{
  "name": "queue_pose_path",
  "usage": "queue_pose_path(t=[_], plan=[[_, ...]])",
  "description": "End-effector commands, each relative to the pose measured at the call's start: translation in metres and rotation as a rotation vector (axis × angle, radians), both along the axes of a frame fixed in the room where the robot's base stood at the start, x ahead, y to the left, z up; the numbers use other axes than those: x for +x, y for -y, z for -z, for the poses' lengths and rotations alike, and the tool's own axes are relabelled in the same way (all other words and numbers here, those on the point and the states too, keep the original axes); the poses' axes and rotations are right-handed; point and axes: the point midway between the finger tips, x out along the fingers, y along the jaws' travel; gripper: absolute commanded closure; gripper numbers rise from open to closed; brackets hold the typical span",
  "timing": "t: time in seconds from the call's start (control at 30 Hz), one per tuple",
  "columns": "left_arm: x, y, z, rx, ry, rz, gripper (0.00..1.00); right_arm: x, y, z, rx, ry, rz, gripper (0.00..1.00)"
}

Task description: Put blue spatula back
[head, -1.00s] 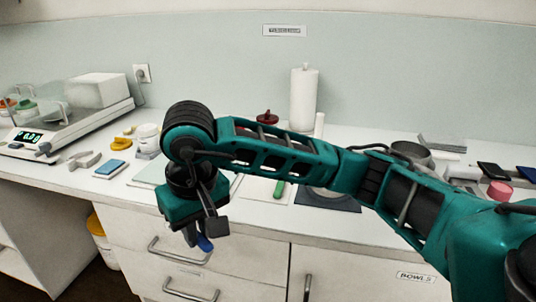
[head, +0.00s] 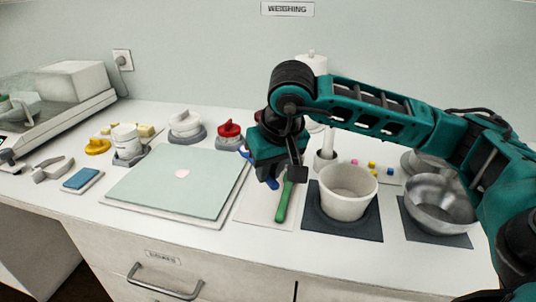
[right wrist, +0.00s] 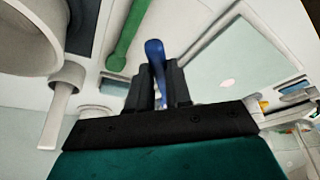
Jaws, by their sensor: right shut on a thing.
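My right gripper (head: 272,182) is shut on the blue spatula (head: 246,156), above the counter beside the green spatula. In the right wrist view the blue spatula's rounded end (right wrist: 155,57) stands out between the fingers (right wrist: 158,88). Most of the blue spatula is hidden by the gripper. The green spatula (head: 283,203) lies on a white mat (head: 257,212), just right of and below the gripper in the head view; it also shows in the right wrist view (right wrist: 127,38). Whether the blue spatula touches the mat cannot be told. My left gripper is not in view.
A pale green board (head: 165,187) lies left of the mat. A cream pot (head: 347,197) on a dark mat and a metal bowl (head: 440,203) stand to the right. Red-lidded (head: 229,132) and white-lidded (head: 185,124) jars stand behind. A blue sponge-like block (head: 81,178) lies at left.

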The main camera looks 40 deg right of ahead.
Motion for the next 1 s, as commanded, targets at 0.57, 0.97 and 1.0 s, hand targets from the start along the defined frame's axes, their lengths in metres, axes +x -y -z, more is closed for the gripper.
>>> queue_pose_path(t=[0.57,0.97,1.0], plan=[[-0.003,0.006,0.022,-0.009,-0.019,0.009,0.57,0.0,0.0,0.035,0.0,0.002,0.001,1.0],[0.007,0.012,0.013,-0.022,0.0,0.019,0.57,0.0,0.0,0.05,0.0,0.003,0.001,1.0],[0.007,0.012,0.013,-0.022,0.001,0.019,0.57,0.0,0.0,0.05,0.0,0.003,0.001,1.0]])
